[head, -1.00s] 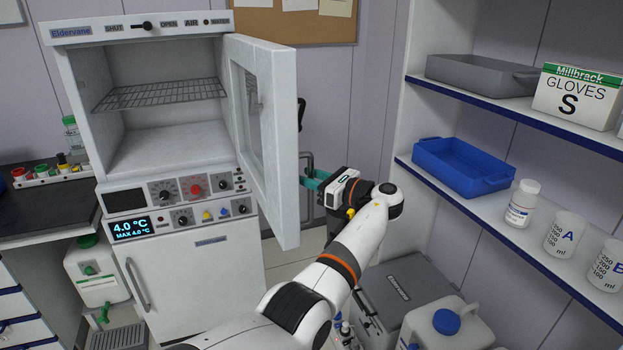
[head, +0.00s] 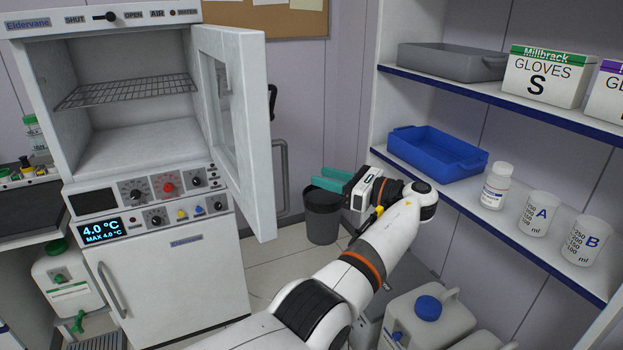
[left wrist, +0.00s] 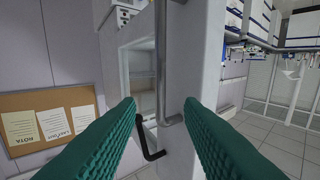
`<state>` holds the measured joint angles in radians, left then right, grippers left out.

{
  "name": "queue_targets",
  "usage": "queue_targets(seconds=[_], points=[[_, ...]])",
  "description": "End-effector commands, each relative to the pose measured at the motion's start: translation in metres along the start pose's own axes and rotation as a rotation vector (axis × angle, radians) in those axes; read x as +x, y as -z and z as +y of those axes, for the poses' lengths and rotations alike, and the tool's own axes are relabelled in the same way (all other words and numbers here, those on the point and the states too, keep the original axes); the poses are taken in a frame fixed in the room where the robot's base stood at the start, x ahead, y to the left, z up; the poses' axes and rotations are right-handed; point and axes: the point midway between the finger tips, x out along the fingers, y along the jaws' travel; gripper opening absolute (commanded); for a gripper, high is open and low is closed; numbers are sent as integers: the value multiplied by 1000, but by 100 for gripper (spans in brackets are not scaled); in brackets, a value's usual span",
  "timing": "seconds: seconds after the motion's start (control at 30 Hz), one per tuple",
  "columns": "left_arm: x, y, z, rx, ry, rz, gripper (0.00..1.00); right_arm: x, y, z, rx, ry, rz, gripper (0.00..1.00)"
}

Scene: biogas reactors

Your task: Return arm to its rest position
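My left arm reaches in from the bottom of the head view, and its left gripper (head: 331,181) with teal fingers is beyond the open door, over the floor. The gripper is open and empty. In the left wrist view the two ribbed fingers (left wrist: 165,125) stand wide apart with nothing held between them. The white Eldervane cabinet (head: 165,240) stands at left with its upper door (head: 237,130) swung open. A grey bar handle (head: 281,178) shows just right of the door, apart from the fingers. My right gripper is in neither view.
A shelf unit at right holds a blue tray (head: 436,155), a white bottle (head: 496,187), beakers (head: 538,215) and a glove box (head: 543,78), close to my wrist. A dark bin (head: 322,218) stands below the fingers. A jerrycan (head: 425,320) is on the floor at lower right.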

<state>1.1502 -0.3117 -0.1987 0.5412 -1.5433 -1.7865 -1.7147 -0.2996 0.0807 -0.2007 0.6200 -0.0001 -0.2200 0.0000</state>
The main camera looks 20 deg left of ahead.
Motion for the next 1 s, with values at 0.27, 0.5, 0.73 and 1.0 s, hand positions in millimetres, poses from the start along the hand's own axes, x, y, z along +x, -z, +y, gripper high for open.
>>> queue_targets(seconds=[0.27,0.5,0.73,1.0], points=[[-6,0,0,0,0,0,34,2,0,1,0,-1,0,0],[-2,-18,2,5,-19,-20,34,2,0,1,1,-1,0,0],[16,-156,3,-8,-141,-212,34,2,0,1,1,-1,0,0],[19,-358,-48,-116,-194,-579,34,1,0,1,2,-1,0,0]])
